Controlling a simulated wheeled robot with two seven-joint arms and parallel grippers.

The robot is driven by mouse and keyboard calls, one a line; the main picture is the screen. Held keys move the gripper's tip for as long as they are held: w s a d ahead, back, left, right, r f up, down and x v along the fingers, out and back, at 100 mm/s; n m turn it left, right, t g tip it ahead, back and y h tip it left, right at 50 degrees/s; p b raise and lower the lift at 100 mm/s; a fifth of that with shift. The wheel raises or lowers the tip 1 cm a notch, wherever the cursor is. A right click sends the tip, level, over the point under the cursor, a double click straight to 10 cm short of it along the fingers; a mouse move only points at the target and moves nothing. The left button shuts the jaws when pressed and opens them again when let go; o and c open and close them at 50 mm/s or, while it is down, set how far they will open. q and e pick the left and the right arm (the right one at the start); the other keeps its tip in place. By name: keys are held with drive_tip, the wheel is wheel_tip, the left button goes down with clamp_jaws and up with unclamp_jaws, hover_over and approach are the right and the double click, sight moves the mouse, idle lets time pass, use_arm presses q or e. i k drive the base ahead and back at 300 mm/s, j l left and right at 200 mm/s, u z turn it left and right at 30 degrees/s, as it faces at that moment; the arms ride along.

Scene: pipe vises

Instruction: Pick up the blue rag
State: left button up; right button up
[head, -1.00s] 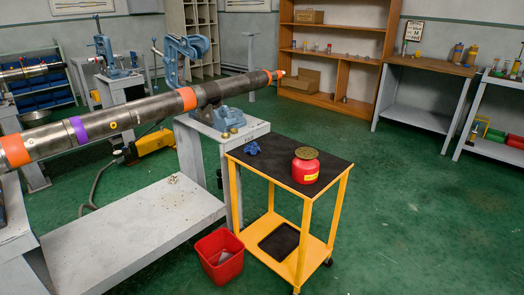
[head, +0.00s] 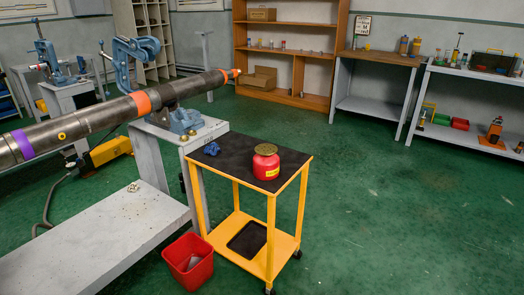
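The blue rag (head: 211,149) is a small crumpled bundle on the black top of the yellow cart (head: 238,160), near its left corner. A red can (head: 266,163) with a brassy lid stands to its right on the same top, with a gap between them. The rag is fully visible with nothing over it. Neither of my grippers shows in the head view.
A long pipe (head: 105,112) with orange and purple bands lies in a blue vise (head: 181,120) behind the cart. A red bin (head: 188,262) stands on the floor before the cart. A low grey bench (head: 100,240) is at left. Green floor (head: 400,230) at right is clear.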

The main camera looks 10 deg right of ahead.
sight(214, 148)
drive_tip(key=i+z, duration=0.2)
drive_tip(key=i, duration=0.25)
drive_tip(key=i+j+z, duration=0.25)
drive_tip(key=i, duration=0.2)
drive_tip(key=i+j+z, duration=0.2)
drive_tip(key=i, duration=0.25)
drive_tip(key=i+j+z, duration=0.25)
drive_tip(key=i, duration=0.15)
